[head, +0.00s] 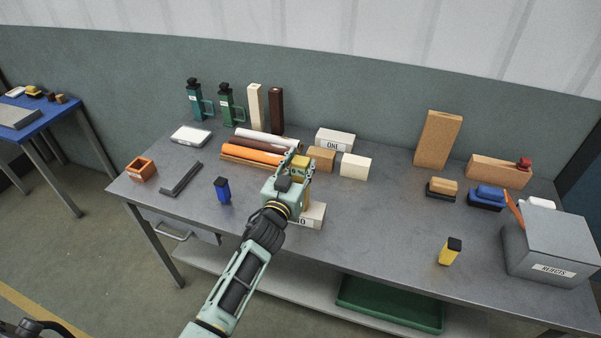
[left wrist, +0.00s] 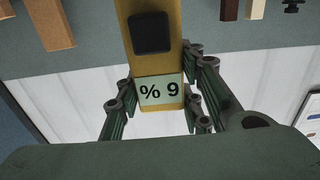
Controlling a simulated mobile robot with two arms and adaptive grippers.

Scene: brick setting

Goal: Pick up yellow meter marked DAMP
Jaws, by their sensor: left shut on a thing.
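My left gripper (head: 299,163) is above the middle of the grey table. It is shut on a yellow meter (head: 299,174), with the fingers on either side of it. In the left wrist view the yellow meter (left wrist: 162,60) shows a black square and a pale panel reading "% 9", between the fingers of the left gripper (left wrist: 160,112). The word DAMP cannot be read in either view. My right gripper is not in view.
Orange and white rolls (head: 256,153) lie behind and left of the gripper. A block marked ONE (head: 335,140) and a cream block (head: 356,166) stand behind it. A yellow thing with a black top (head: 447,256) and a grey box marked REJECTS (head: 545,250) stand right.

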